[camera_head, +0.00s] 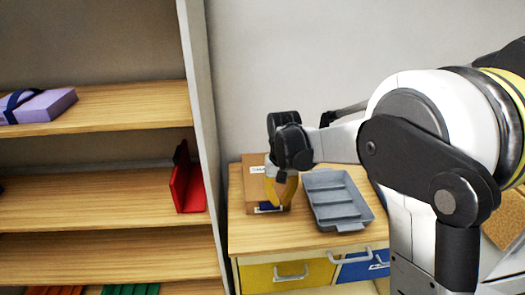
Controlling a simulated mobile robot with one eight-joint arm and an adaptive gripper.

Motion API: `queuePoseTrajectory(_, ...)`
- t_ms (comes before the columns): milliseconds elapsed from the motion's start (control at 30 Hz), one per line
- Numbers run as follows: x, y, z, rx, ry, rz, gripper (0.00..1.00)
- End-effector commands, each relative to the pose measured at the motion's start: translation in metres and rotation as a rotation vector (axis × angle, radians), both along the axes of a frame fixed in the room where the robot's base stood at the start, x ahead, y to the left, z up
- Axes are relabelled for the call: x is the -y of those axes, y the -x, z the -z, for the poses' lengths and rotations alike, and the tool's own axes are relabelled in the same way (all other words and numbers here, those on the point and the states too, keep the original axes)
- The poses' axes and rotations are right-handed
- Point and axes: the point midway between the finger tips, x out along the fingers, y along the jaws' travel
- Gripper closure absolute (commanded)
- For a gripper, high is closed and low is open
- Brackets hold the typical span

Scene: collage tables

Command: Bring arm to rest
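My arm (440,110) comes in from the right, large and close to the camera, with white and black parts. It reaches left above a low wooden-topped cabinet (300,237). Its dark far end, which I take to be my gripper (284,165), stands in front of a brown box (255,185). A yellow piece (288,192) shows just below this dark end. I cannot tell whether it is part of the gripper, held by it or behind it. The finger opening is not clear.
A grey compartment tray (345,222) lies on the cabinet, beside the box. The cabinet has a yellow drawer (290,273) and a blue one (362,269). A wooden shelf unit (110,100) stands left, with a purple box (42,106) and a red object (187,185). My arm hides the right side.

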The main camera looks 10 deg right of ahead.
Motion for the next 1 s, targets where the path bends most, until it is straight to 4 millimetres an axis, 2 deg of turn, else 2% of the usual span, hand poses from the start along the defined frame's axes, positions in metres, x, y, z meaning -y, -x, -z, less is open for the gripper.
queuePoseTrajectory(133, 0.005, 0.009, -0.013, 0.024, -0.003, 0.001, 1.00)
queuePoseTrajectory(233, 0.014, 0.027, -0.035, 0.076, -0.009, 0.002, 1.00)
queuePoseTrajectory(400, 0.033, 0.076, -0.077, 0.205, -0.019, 0.003, 1.00)
queuePoseTrajectory(533, 0.046, 0.117, -0.096, 0.307, -0.021, 0.003, 1.00)
queuePoseTrajectory(667, 0.058, 0.158, -0.103, 0.408, -0.019, 0.003, 1.00)
queuePoseTrajectory(800, 0.068, 0.195, -0.099, 0.508, -0.012, 0.004, 1.00)
queuePoseTrajectory(1000, 0.075, 0.224, -0.089, 0.598, -0.004, 0.003, 1.00)
